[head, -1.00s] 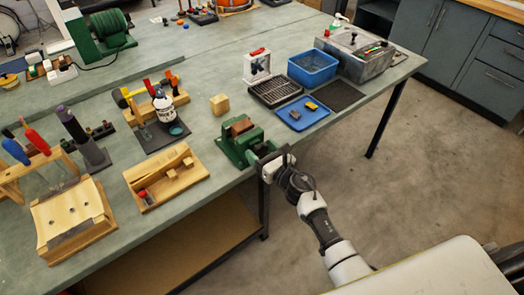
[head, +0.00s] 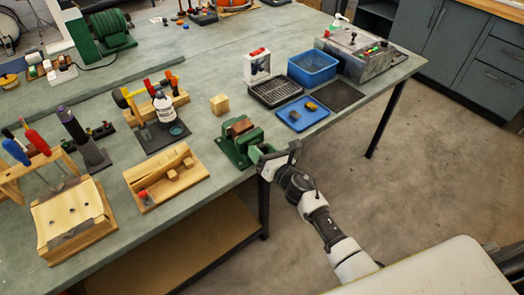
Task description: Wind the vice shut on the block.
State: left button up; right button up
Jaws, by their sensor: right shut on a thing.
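The green vice (head: 234,150) stands at the front edge of the bench. A brown block (head: 239,127) sits at the top of its jaws; I cannot tell whether both jaws touch it. A lighter wooden cube (head: 219,105) lies on the bench just behind the vice. My right gripper (head: 269,160) is at the front end of the vice, beyond the bench edge, shut on the vice handle. The gripper hides most of the handle. My left gripper is not in view.
Right of the vice are a blue tray (head: 301,114) with small pieces, a black rack (head: 273,90) and a blue bin (head: 313,66). A wooden tray (head: 165,178) lies to the left. Open floor lies below my right arm.

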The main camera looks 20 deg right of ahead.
jog(key=m, duration=0.4)
jog(key=shift+d+f+m, duration=0.1)
jog(key=shift+f+m, duration=0.05)
jog(key=shift+m, duration=0.15)
jog(key=m, duration=0.3)
jog(key=shift+m+p, duration=0.3)
jog(key=shift+m, duration=0.1)
jog(key=m, duration=0.4)
jog(key=shift+f, duration=0.15)
jog(key=m+p, duration=0.1)
jog(key=m, duration=0.3)
jog(key=shift+f, duration=0.1)
jog(key=m, duration=0.4)
jog(key=shift+f+m+p, duration=0.15)
jog(key=shift+m+p, duration=0.15)
jog(key=m, duration=0.3)
jog(key=shift+f+m, duration=0.1)
jog(key=shift+m, duration=0.2)
jog(key=m, duration=0.3)
jog(key=shift+f+m+p, duration=0.1)
jog(key=shift+m+p, duration=0.2)
jog(key=shift+s+a+m, duration=0.1)
jog(key=shift+a+m, duration=0.1)
jog(key=shift+m, duration=1.6)
